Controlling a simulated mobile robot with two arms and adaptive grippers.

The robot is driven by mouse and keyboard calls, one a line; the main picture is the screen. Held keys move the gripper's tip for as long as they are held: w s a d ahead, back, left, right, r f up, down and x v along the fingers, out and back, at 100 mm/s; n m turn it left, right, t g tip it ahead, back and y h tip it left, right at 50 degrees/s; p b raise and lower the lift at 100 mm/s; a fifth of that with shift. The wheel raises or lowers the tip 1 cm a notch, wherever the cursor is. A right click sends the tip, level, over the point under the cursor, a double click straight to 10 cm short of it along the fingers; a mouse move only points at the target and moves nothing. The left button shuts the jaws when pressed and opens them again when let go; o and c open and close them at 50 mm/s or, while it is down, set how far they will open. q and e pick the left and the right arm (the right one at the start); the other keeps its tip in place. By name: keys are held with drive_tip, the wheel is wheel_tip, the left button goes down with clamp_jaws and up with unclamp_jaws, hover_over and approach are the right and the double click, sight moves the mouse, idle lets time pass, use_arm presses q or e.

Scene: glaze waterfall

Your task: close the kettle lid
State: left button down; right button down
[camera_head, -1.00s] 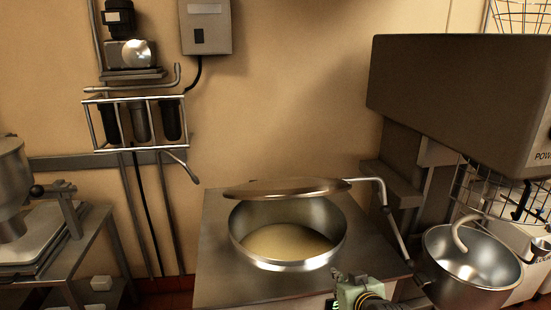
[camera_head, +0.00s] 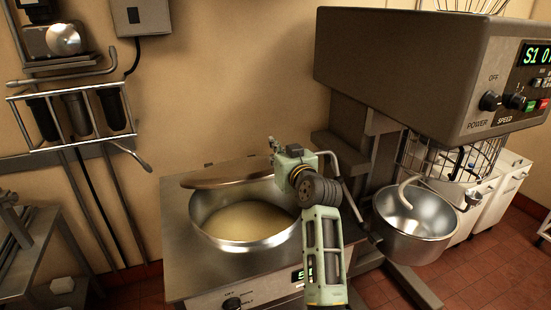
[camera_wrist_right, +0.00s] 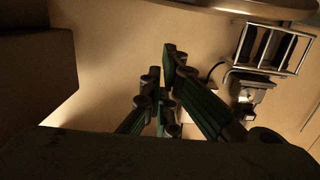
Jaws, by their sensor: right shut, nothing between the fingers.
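The kettle (camera_head: 205,228) is a round steel pot set in a steel cabinet, with pale liquid (camera_head: 245,220) inside. Its lid (camera_head: 222,174) is a flat steel disc raised over the back of the kettle, so the opening shows. My right gripper (camera_head: 273,147) is at the lid's right end, above and close to it; I cannot tell whether they touch. It is shut and empty; its fingers (camera_wrist_right: 162,65) show in the right wrist view. A curved steel edge, likely the lid (camera_wrist_right: 265,8), crosses the top there. My left gripper is not in view.
A bent steel bar (camera_head: 345,185) stands right of the kettle, partly behind my right arm. A large mixer (camera_head: 395,75) with a steel bowl (camera_head: 415,235) stands at the right. The space above the kettle's left side is clear.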

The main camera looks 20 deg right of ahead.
sight(264, 178)
drive_tip(key=shift+w+f+p, duration=0.3)
drive_tip(key=shift+w+p, duration=0.2)
drive_tip(key=shift+w, duration=0.45)
drive_tip(key=shift+s+f+p, duration=0.3)
drive_tip(key=shift+f, duration=0.25)
drive_tip(key=shift+s+f+p, duration=0.25)
drive_tip(key=shift+f, duration=0.3)
drive_tip(key=shift+s+f, duration=0.3)
drive_tip(key=shift+f, duration=0.2)
